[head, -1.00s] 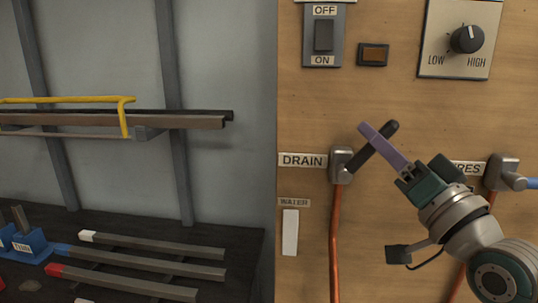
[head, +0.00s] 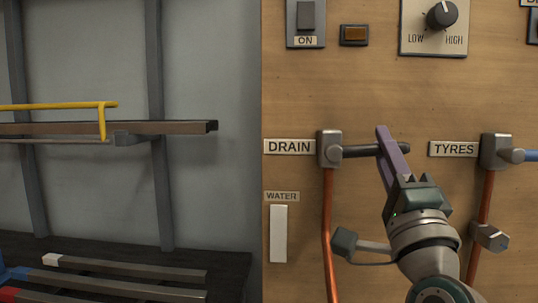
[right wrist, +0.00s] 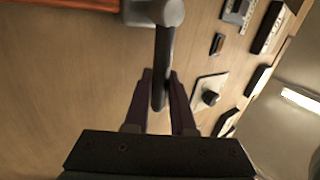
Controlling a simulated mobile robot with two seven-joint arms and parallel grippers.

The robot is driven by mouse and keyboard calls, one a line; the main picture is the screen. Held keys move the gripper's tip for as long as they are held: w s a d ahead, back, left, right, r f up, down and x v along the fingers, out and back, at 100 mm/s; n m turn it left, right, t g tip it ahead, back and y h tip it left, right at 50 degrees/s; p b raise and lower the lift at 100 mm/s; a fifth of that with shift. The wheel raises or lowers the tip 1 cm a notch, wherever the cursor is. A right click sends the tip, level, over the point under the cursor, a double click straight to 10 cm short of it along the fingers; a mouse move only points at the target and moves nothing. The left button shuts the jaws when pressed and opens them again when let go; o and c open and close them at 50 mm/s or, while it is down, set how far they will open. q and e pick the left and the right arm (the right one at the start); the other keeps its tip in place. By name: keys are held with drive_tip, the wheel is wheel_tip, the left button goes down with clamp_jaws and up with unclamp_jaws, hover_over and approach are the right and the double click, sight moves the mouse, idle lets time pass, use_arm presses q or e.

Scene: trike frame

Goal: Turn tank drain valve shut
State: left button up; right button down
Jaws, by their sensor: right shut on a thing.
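The drain valve (head: 330,149) is a grey block on the wooden panel, just right of the DRAIN label (head: 289,147), with an orange pipe running down from it. Its dark lever handle (head: 365,151) points right and lies about horizontal. My right gripper (head: 388,142) has its purple fingers at the handle's outer end. In the right wrist view the dark handle (right wrist: 162,70) runs between the two fingers (right wrist: 165,100), and they are shut on it. My left gripper is in neither current view.
The tyres valve (head: 495,152) with a blue handle sits to the right, its TYRES label beside it. A switch (head: 306,15) and LOW-HIGH knob (head: 441,15) are above. Metal bars (head: 125,277) lie at lower left.

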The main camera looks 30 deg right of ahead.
drive_tip(key=shift+f+m+g+h+b, duration=0.35)
drive_tip(key=shift+m+g+h, duration=0.05)
drive_tip(key=shift+m+h, duration=0.45)
drive_tip(key=c, duration=0.8)
unclamp_jaws()
drive_tip(key=shift+o, duration=0.2)
drive_tip(key=b+v, duration=0.2)
drive_tip(key=v, duration=0.8)
drive_tip(key=shift+b, duration=0.4)
